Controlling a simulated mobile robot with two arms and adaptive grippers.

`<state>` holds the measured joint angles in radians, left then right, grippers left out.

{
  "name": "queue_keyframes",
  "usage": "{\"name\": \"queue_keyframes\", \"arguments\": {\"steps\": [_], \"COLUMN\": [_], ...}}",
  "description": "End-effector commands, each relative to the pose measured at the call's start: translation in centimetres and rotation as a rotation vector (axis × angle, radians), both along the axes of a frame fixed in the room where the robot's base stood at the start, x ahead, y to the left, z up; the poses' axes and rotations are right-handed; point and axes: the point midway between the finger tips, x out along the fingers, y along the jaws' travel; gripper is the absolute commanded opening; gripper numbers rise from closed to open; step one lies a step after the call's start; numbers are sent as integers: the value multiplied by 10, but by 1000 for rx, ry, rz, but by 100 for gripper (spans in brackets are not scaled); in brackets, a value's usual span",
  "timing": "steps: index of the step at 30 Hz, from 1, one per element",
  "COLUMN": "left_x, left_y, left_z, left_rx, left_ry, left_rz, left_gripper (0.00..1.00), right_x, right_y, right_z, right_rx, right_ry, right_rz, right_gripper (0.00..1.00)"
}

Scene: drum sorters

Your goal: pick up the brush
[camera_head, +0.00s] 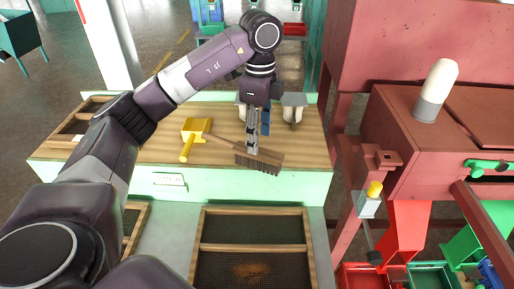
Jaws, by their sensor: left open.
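The brush (268,161), with a brown wooden back and dark bristles, lies on the wooden top of the green workbench (310,150) near its front edge. Its handle runs up and to the left. My left gripper (252,148) points down over the brush, its fingertips at the place where the handle meets the head. It is open, and I cannot tell whether the fingers touch the brush. Part of the brush is hidden behind the fingers. My right gripper does not show.
A yellow scoop (196,128) lies left of the brush, close to the handle end. Trowel-like tools (293,105) stand behind my gripper. Framed sieves (253,246) lie in front of the bench. Red machinery (425,50) fills the right side, with red and green bins below.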

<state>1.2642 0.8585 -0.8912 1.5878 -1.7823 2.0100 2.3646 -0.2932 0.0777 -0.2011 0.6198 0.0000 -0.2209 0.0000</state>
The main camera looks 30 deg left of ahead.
Motion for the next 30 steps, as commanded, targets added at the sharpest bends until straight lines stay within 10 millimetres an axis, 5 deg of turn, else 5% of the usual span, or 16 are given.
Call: {"name": "queue_keyframes", "arguments": {"steps": [6,18,27,30], "left_x": [-1,-5,-5,-5], "left_y": [0,7,7,7], "left_z": [-18,-63,-69,-69], "left_rx": [0,0,0,0], "left_ry": [1,3,0,0], "left_rz": [0,0,0,0], "left_gripper": [49,49,49,38], "right_x": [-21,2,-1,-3], "right_y": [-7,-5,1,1], "right_z": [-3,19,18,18], "right_rx": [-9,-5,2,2], "right_ry": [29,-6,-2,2], "right_rz": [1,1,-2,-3], "right_gripper": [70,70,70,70]}}
